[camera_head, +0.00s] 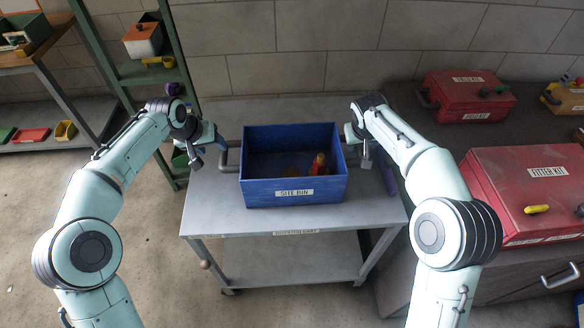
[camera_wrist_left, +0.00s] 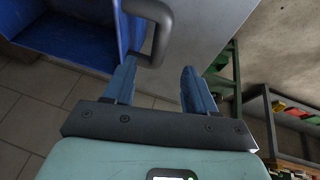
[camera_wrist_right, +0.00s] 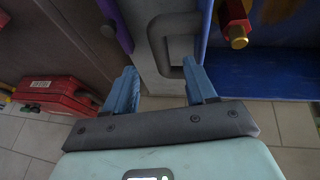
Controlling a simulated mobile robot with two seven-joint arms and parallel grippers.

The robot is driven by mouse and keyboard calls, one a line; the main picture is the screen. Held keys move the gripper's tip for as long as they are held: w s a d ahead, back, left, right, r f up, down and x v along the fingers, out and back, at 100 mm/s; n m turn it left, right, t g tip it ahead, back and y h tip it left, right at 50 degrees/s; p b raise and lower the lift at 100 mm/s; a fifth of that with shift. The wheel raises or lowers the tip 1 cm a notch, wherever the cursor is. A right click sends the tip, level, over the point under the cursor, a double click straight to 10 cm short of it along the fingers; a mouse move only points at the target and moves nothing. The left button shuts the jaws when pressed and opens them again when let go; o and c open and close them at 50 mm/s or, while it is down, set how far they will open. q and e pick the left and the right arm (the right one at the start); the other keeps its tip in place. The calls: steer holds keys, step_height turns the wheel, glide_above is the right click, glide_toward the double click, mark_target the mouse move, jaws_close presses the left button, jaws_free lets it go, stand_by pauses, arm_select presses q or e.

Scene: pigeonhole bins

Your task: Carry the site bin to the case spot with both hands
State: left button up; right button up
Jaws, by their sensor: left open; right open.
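The blue site bin (camera_head: 295,190) stands upright on a grey wheeled cart (camera_head: 385,212), with a grey handle on each side. Red and yellow items (camera_head: 319,163) lie inside. My left gripper (camera_head: 217,141) is open beside the left handle (camera_head: 229,155); in the left wrist view that handle (camera_wrist_left: 163,28) reaches between the fingers, nearer one of them. My right gripper (camera_head: 357,141) is open at the bin's right side; in the right wrist view the right handle (camera_wrist_right: 156,32) lies between the open fingers. Neither gripper is closed on a handle. I cannot identify the case spot.
A dark bench on the right holds red cases, one a fitter kit (camera_head: 525,195) and another behind (camera_head: 467,95). A purple object (camera_head: 389,178) lies at the cart's right edge. A green shelf rack (camera_head: 140,75) stands left of the cart. Floor at left is clear.

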mark_target(222, 154)
arm_select(q)
steer(key=x, duration=1)
steer(key=shift+r, duration=0.1)
arm_select(e)
steer(key=x, duration=1)
steer(key=shift+r, duration=0.1)
arm_select(q)
jaws_close()
arm_select(e)
jaws_close()
arm_select(q)
steer(key=shift+r, duration=0.1)
